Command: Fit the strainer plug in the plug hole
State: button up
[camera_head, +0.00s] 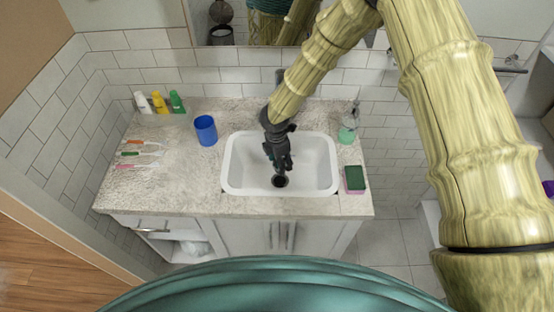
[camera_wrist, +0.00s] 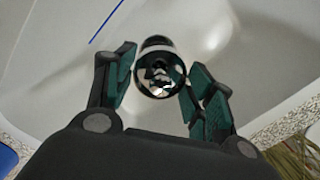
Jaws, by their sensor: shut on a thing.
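The white sink basin (camera_head: 312,151) is set in the counter, with the dark round plug hole (camera_head: 280,181) near its front. My gripper (camera_head: 279,164) points down into the basin, just behind and above the hole in the head view. In the wrist view my gripper (camera_wrist: 162,82) is shut on the shiny metal strainer plug (camera_wrist: 160,76), between the green-padded fingers. The dark plug hole (camera_wrist: 156,42) shows just past the plug, partly covered by it. I cannot tell the height of the plug over the hole. In the head view the plug is hidden or too small to make out.
A blue cup (camera_head: 205,130) stands left of the sink, with several bottles (camera_head: 160,102) behind it and toothbrushes (camera_head: 139,153) at far left. A soap bottle (camera_head: 347,132) and a green sponge (camera_head: 354,178) are at the right. The basin is otherwise empty.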

aim_at(277, 166)
jog(key=shift+a+r, duration=0.1)
jog(key=shift+f+b, duration=1.75)
jog(key=shift+f, duration=1.15)
jog(key=shift+f+b, duration=1)
jog(key=shift+f, duration=0.65)
jog(key=o, duration=1.1)
jog(key=shift+r, duration=0.1)
jog(key=r, duration=0.8)
jog(key=a+r, duration=0.1)
jog(key=r, duration=0.2)
jog(key=shift+s+r, duration=0.35)
jog(key=shift+r, duration=0.05)
